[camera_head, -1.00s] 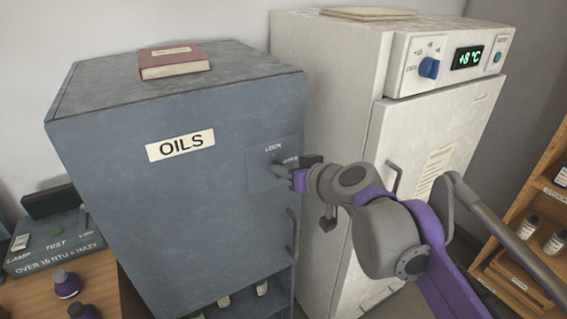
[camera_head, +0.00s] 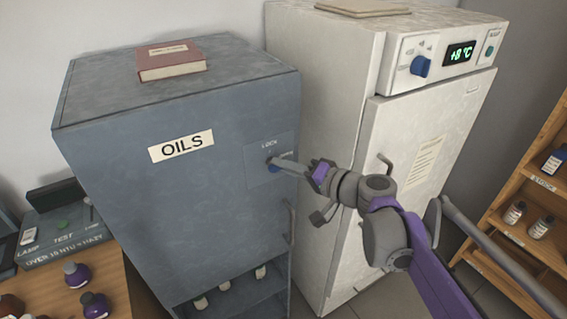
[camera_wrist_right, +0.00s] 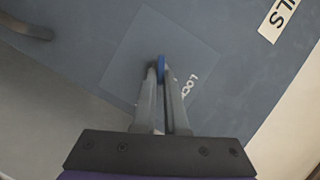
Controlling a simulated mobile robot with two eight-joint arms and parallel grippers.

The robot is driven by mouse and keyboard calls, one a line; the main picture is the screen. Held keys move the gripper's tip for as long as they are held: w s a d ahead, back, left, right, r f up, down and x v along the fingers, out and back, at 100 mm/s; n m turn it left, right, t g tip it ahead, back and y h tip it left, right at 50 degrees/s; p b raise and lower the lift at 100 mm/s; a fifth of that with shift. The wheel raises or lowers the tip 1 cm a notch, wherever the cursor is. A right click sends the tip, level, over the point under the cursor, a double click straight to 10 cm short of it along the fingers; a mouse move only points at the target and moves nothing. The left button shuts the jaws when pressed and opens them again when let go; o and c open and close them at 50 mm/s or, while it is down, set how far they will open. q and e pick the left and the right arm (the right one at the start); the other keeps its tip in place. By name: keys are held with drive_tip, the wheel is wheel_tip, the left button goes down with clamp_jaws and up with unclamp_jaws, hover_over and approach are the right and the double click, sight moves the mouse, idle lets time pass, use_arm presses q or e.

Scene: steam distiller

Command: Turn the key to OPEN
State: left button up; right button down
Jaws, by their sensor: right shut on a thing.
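The blue key (camera_head: 273,166) sits in the lock plate (camera_head: 262,176) on the blue-grey OILS cabinet (camera_head: 200,215). It also shows in the right wrist view (camera_wrist_right: 162,66) between the fingertips. My right gripper (camera_head: 277,163) is shut on the key, with its fingers covering much of it. In the right wrist view, the gripper (camera_wrist_right: 160,80) reaches toward the plate, where part of the word LOCK is readable. The key's exact angle and the second label on the plate are hard to make out. My left gripper is not in view.
A white fridge (camera_head: 350,130) with a blue knob (camera_head: 421,66) stands right of the cabinet. A red book (camera_head: 172,62) lies on the cabinet top. The cabinet handle (camera_head: 290,222) is below the lock. Wooden shelves (camera_head: 505,215) stand at the right.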

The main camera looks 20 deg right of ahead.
drive_tip(key=m, duration=0.1)
drive_tip(key=m+y, duration=0.1)
drive_tip(key=m, duration=0.1)
drive_tip(key=m+t, duration=0.1)
drive_tip(key=shift+d+f+y+b, duration=0.1)
drive_tip(key=shift+f+y+b, duration=0.2)
drive_tip(key=shift+m, duration=0.4)
drive_tip(key=c, duration=1)
unclamp_jaws()
drive_tip(key=shift+o, duration=0.2)
drive_tip(key=v, duration=1)
drive_tip(key=shift+s+d+b, duration=0.25)
drive_tip(key=shift+s+b, duration=0.05)
drive_tip(key=shift+b, duration=0.05)
drive_tip(key=shift+f, duration=0.15)
